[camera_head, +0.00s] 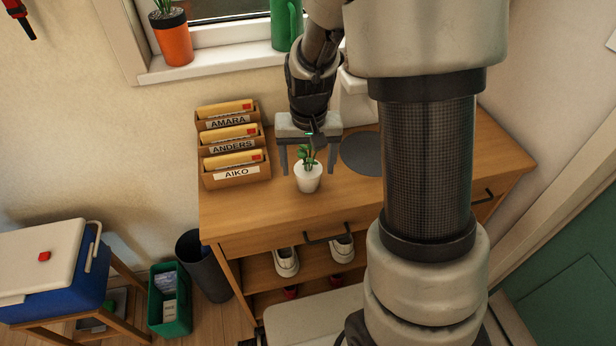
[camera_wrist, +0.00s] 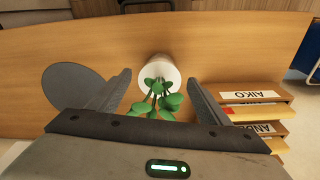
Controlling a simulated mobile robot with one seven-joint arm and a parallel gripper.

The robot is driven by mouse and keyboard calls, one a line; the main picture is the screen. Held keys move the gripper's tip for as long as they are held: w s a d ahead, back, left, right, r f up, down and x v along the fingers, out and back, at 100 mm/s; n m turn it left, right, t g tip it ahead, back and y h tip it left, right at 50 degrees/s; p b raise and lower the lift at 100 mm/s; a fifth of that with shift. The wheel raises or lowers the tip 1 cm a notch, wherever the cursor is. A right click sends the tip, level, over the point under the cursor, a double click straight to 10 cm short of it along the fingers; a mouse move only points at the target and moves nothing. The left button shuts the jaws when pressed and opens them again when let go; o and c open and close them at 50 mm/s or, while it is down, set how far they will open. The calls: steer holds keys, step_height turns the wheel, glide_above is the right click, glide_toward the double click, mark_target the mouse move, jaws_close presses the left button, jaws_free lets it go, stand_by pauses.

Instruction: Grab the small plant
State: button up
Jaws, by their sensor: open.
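The small plant (camera_head: 308,174) has green leaves and stands upright in a white pot on the wooden cabinet top, near its front edge. In the wrist view the plant (camera_wrist: 158,88) shows between my two fingers, with its white pot toward the top of the picture. My gripper (camera_head: 307,170) is open and empty, with one finger on each side of the plant. A gap shows between the plant and each finger in the wrist view.
File boxes (camera_head: 234,142) labelled AMARA, ANDERS and AIKO stand left of the plant. A dark round mat (camera_head: 362,153) lies to the right. Drawer handles (camera_head: 337,233) jut from the cabinet front. An orange pot (camera_head: 173,38) stands on the windowsill.

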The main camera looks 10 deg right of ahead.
steer(key=f, duration=0.2)
steer(key=shift+w+f, duration=0.2)
steer(key=shift+f, duration=0.2)
steer(key=shift+c, duration=0.5)
steer(key=c, duration=1.1)
steer(key=shift+r, duration=0.15)
